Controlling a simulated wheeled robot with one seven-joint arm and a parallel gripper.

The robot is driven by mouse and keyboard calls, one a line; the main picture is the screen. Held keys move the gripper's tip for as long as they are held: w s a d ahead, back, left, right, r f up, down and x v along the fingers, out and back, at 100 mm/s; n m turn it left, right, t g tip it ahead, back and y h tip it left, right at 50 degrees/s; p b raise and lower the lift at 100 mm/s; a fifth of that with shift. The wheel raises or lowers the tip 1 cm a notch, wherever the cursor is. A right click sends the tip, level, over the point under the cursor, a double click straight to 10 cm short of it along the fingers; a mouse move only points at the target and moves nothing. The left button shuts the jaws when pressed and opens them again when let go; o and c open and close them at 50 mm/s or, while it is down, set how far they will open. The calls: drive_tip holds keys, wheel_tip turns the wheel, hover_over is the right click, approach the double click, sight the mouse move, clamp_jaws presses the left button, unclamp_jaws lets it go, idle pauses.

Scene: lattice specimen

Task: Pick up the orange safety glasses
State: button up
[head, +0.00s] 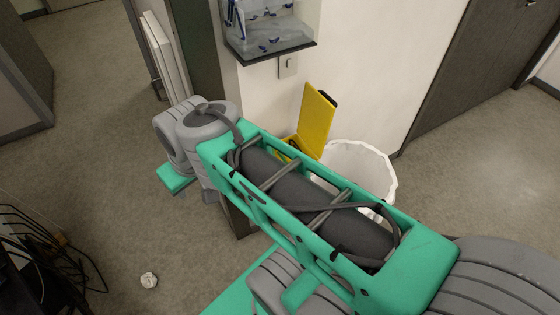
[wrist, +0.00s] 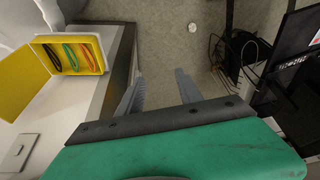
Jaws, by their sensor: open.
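The gripper does not touch the box. In the head view the yellow box's raised lid (head: 314,120) shows behind my arm, which covers much of the box. The glasses cannot be made out there, and my gripper is hidden.
A white-lined bin (head: 378,162) stands right of the box, near the wall. A clear wall holder (head: 270,30) hangs above. Black cables (head: 40,250) and equipment (wrist: 247,70) are to the side. A crumpled white ball (head: 149,280) lies on open floor.

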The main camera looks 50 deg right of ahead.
drive_tip(key=w+d+f+t+y+b, duration=0.1)
drive_tip(key=w+d+f+b, duration=0.2)
drive_tip(key=d+f+b, duration=0.65)
drive_tip(key=w+d+f+t+b, duration=0.1)
drive_tip(key=w+d+f+b, duration=0.4)
drive_tip(key=f, duration=0.7)
drive_tip(key=s+d+f+t+b, duration=0.2)
drive_tip(key=d+b, duration=0.1)
drive_tip(key=d, duration=0.2)
drive_tip(key=s+d+f+t+h+b, duration=0.1)
drive_tip(key=d+f+t+b, duration=0.1)
drive_tip(key=d+f+b, duration=0.1)
drive_tip(key=s+d+f+m+t+h+b, duration=0.1)
drive_tip(key=s+d+f+t+b, duration=0.1)
drive_tip(key=d+b, duration=0.3)
drive_tip(key=shift+s+d+f, duration=0.15)
drive_tip(key=shift+d+f, duration=0.2)
drive_tip(key=shift+d, duration=0.3)
drive_tip(key=shift+s+d+f, duration=0.15)
drive_tip(key=shift+d+f, duration=0.15)
drive_tip(key=shift+d, duration=0.35)
drive_tip(key=shift+w+d, duration=0.1)
drive_tip(key=shift+w, duration=0.2)
drive_tip(key=b+x, duration=0.1)
drive_tip(key=x, duration=0.6)
clamp_jaws()
drive_tip(key=shift+r, duration=0.1)
